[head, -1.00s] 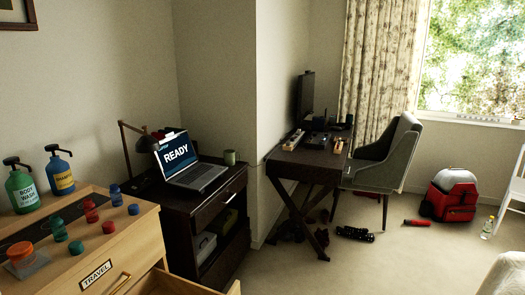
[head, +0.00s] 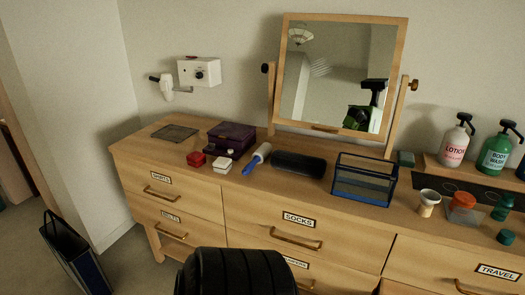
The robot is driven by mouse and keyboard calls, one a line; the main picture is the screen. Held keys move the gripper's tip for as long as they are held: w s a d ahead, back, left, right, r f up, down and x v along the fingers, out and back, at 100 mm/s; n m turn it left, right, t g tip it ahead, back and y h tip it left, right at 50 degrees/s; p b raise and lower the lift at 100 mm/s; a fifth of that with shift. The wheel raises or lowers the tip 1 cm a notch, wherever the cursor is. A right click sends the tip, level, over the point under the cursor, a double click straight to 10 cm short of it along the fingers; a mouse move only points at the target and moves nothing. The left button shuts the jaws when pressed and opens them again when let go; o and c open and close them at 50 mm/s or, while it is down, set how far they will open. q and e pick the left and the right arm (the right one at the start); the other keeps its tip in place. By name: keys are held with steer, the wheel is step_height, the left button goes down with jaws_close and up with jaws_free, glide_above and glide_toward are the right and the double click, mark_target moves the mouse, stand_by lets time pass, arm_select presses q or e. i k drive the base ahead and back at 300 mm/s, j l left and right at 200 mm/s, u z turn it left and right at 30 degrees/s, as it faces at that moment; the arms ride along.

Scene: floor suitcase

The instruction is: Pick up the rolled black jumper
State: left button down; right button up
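A dark, rounded, elongated roll (head: 298,164) lies on the dresser top in front of the mirror, between the blue-handled roller and the mesh basket. It looks like a rolled black garment, but its fabric is too dark to make out. Neither of my grippers can be made out in the head view. A large black ribbed shape (head: 236,273) rises at the bottom edge, in front of the drawers; I cannot tell what it is.
The wooden dresser (head: 145,147) carries a purple box (head: 232,137), a lint roller (head: 257,158), a dark mesh basket (head: 365,181), a cup (head: 428,203) and pump bottles (head: 455,143). The mirror (head: 338,75) stands behind. A dark bag (head: 75,255) stands on the floor at left.

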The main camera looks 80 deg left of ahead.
mark_target(308, 166)
steer(key=j+u, duration=0.1)
steer(key=u, duration=2.05)
